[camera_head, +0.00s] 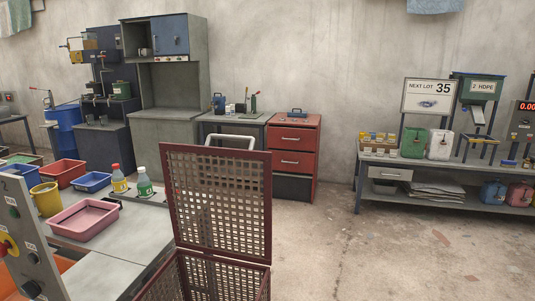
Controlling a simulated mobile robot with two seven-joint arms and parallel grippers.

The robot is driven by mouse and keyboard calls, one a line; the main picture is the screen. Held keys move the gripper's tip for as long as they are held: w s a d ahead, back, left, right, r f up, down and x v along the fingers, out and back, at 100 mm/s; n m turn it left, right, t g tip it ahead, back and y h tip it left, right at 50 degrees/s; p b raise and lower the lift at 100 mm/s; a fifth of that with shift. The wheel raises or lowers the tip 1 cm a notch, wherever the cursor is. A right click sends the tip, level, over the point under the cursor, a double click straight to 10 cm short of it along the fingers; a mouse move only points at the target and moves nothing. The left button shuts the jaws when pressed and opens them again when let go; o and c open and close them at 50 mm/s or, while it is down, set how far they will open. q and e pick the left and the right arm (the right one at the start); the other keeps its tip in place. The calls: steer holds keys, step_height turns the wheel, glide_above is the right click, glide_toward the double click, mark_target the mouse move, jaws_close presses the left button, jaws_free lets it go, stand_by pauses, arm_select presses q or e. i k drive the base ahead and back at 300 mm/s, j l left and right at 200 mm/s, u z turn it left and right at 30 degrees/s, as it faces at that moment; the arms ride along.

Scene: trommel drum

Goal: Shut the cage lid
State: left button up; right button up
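The cage (228,278) stands at the bottom centre, a dark red frame with perforated grey panels. Its lid (218,198) is a perforated panel in a dark red frame. The lid stands up nearly vertical from the cage, so it is open. A pale bar or handle (230,136) shows just above the lid's top edge; I cannot tell whether it is part of the cage. The cage's lower part is cut off by the frame's bottom edge. Neither of my grippers is in view.
A grey worktable (112,240) left of the cage carries a pink tray (86,220), a yellow cup (46,199) and two bottles. A control panel (25,240) stands at the lower left. A red drawer cabinet (292,158) is behind. The floor (400,255) to the right is clear.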

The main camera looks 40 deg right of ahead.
mark_target(166, 148)
steer(key=z, duration=0.75)
steer(key=k, duration=0.35)
steer(key=k+u, duration=0.15)
steer(key=u, duration=0.3)
steer(key=k+j+u, duration=0.1)
steer(key=u, duration=0.3)
steer(key=l+u, duration=0.1)
steer(key=u, duration=0.7)
steer(key=l+u, duration=0.15)
steer(key=u, duration=0.2)
steer(key=l, duration=3.6)
